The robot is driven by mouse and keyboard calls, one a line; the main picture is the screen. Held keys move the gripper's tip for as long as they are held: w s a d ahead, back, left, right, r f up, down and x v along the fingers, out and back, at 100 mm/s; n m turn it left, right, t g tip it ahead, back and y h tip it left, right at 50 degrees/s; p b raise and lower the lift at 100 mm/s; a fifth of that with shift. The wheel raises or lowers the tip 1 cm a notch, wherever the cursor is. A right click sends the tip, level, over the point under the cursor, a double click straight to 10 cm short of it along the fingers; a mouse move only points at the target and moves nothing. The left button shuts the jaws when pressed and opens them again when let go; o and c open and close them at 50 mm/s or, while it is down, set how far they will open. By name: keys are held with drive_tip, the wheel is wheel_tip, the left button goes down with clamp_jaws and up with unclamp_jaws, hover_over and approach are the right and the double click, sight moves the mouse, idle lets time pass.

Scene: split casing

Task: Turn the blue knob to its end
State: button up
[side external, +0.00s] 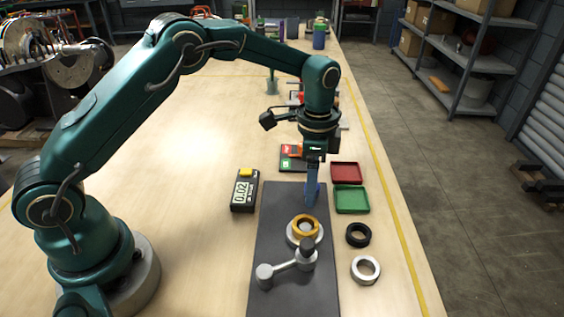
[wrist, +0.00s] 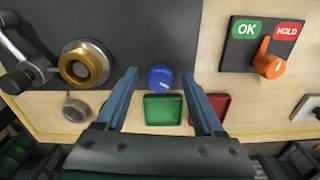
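The blue knob (wrist: 160,77) has a round cap with a pale mark on it and sits near the edge of the dark plate (wrist: 110,20). In the wrist view it shows between the tips of my gripper (wrist: 159,74), with a gap to each finger. The two blue fingers are apart and hold nothing. In the side view my gripper (side external: 311,200) points down over the far end of the plate. The knob cannot be told apart from the blue fingers there. I cannot tell how far the fingertips are above the knob.
A gold ring on a grey seat (side external: 304,231) and a grey crank (side external: 287,267) stand nearer on the plate. Green (side external: 351,199) and red (side external: 346,173) trays lie right. An OK/HOLD panel with an orange switch (wrist: 269,66) and a timer (side external: 244,190) are nearby.

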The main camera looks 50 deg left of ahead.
drive_tip(key=shift+r, duration=2.6)
drive_tip(key=s+a+r+n+t, duration=0.1)
drive_tip(key=s+a+r+t, duration=0.1)
drive_tip(key=s+r, duration=0.35)
drive_tip(key=s+a+r+n+t, duration=0.1)
drive_tip(key=s+r+n+t, duration=0.15)
drive_tip(key=r, duration=0.65)
drive_tip(key=s+a+f+n, duration=0.1)
drive_tip(key=s+f+n, duration=0.2)
drive_tip(key=s, duration=0.3)
drive_tip(key=s+f+n+t, duration=0.1)
drive_tip(key=s+f+n, duration=0.2)
drive_tip(key=s, duration=0.3)
drive_tip(key=shift+s+a+f+n, duration=0.25)
drive_tip(key=shift+a+f+n, duration=0.05)
drive_tip(key=shift+a+n, duration=0.05)
